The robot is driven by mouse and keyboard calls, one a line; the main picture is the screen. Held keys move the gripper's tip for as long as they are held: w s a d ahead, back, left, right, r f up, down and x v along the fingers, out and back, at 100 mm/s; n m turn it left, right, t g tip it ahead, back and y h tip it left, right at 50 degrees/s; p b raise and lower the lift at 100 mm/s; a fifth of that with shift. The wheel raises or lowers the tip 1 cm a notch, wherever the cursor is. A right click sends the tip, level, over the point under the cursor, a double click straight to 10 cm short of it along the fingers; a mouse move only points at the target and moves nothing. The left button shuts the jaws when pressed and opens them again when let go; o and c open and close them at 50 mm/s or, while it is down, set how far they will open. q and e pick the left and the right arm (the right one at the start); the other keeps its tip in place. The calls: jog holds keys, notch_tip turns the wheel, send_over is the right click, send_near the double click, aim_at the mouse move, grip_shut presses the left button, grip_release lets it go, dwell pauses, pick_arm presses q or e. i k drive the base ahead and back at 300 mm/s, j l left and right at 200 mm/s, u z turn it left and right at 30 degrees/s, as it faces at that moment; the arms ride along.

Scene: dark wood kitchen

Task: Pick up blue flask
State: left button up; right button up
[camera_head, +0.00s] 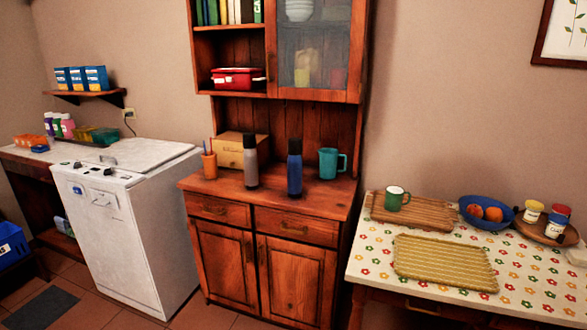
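The blue flask (295,172) stands upright on the wooden cabinet's counter (270,199), near its front edge. It has a dark cap. A grey flask (250,166) with a dark cap stands upright to its left, a small gap away. A teal mug (331,163) stands to the right of the blue flask, a little farther back. Neither of my grippers shows in the head view.
A wooden box (229,150) and an orange pencil cup (210,165) stand left on the counter. The upper cabinet (320,93) overhangs its back. A white appliance (135,240) stands left. A table (370,250) with trays and a blue bowl (474,220) stands right.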

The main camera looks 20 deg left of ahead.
aim_at(295, 163)
jog(key=i+j+z, duration=0.1)
jog(key=j, duration=0.25)
jog(key=i+j+z, duration=0.1)
jog(key=i+j, duration=0.35)
jog(key=j, duration=0.35)
jog(key=i+j+z, duration=0.15)
jog(key=j, duration=0.25)
